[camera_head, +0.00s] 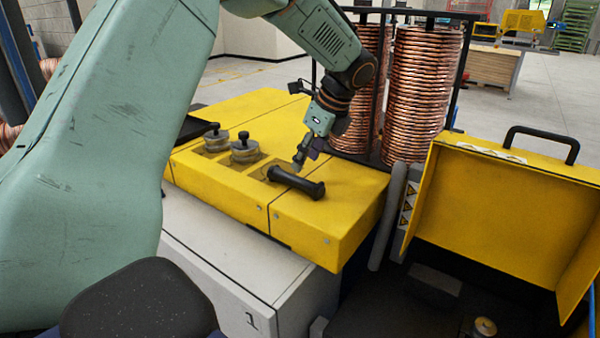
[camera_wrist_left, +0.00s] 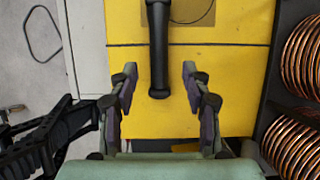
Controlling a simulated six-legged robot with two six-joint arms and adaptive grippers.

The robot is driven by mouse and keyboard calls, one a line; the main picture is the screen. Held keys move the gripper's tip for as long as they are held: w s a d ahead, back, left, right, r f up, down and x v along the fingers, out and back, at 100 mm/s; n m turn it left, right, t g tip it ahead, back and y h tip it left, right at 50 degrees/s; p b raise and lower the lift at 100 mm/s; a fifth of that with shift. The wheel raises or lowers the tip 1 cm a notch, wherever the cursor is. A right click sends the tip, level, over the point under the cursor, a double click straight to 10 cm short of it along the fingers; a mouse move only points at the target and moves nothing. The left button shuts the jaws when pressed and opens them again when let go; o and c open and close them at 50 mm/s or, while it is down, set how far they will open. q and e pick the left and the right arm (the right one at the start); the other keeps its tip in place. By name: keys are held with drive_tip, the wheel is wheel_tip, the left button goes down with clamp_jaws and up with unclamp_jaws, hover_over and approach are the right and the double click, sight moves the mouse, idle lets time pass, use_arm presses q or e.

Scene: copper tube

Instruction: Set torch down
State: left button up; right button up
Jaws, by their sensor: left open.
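The torch (camera_head: 296,182), a black cylinder with a wider end, lies on the yellow top of a low cabinet (camera_head: 335,215). Its far end is at a square recess in that top. It also shows in the left wrist view (camera_wrist_left: 158,50), lying lengthwise. My left gripper (camera_head: 304,158) is just above and behind the torch. In the left wrist view my left gripper (camera_wrist_left: 160,76) is open, with one finger on each side of the torch and a gap on both sides. My right gripper is not in view.
Two grey knobbed weights (camera_head: 244,149) sit in recesses left of the torch. Tall copper coils (camera_head: 418,90) stand behind the cabinet. An open yellow case (camera_head: 500,205) with a black handle stands at the right. The yellow top's front right corner is clear.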

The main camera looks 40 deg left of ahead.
use_arm(q)
drive_tip(key=v, duration=0.5)
drive_tip(key=shift+r, duration=0.1)
idle(0.3)
drive_tip(key=shift+a, duration=0.15)
